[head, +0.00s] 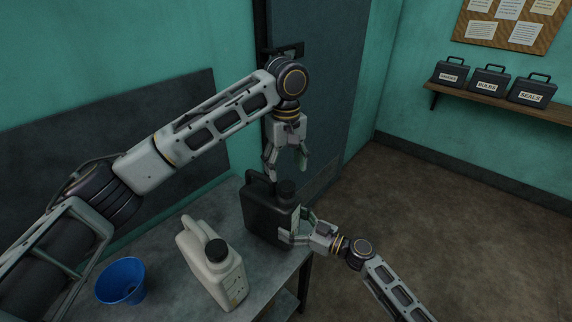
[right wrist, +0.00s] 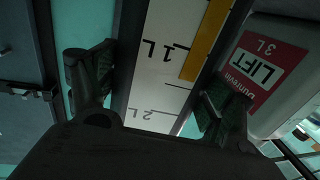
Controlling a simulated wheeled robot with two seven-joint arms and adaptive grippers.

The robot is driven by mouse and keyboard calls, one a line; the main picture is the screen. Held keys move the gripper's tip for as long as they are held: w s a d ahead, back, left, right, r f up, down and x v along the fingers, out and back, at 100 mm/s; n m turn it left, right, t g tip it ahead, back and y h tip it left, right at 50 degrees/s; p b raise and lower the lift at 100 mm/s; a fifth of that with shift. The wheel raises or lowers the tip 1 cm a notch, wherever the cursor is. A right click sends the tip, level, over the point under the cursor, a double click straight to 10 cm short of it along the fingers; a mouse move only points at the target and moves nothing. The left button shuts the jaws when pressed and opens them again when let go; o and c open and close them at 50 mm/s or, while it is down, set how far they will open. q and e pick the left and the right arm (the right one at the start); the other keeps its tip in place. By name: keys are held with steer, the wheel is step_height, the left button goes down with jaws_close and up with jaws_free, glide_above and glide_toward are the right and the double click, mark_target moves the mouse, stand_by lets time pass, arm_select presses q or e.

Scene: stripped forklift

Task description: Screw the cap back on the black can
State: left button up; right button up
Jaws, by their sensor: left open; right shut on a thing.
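The black can (head: 262,218) stands upright on the grey table, its handle to the left. A black cap (head: 286,190) sits at the top of its neck; I cannot tell whether it is screwed down. My left gripper (head: 286,170) points down just above the cap, open, with its fingers apart and empty. My right gripper (head: 298,228) is shut on the black can's side near the table's right edge. In the right wrist view its fingers (right wrist: 155,92) stand either side of a pale strip with litre marks and a yellow band.
A cream can (head: 212,268) with a black cap stands left of the black can. A blue funnel (head: 121,281) is at the table's left. The table (head: 172,268) is bare between them. A wall shelf (head: 500,99) holds several labelled cases at right.

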mark_target(286, 186)
arm_select(q)
steer(key=n, duration=0.3)
steer(key=shift+s+n, duration=0.1)
steer(key=shift+n, duration=0.3)
steer(key=n, duration=0.4)
steer(key=shift+n, duration=0.4)
steer(key=shift+f, duration=0.1)
steer(key=shift+f, duration=3.9)
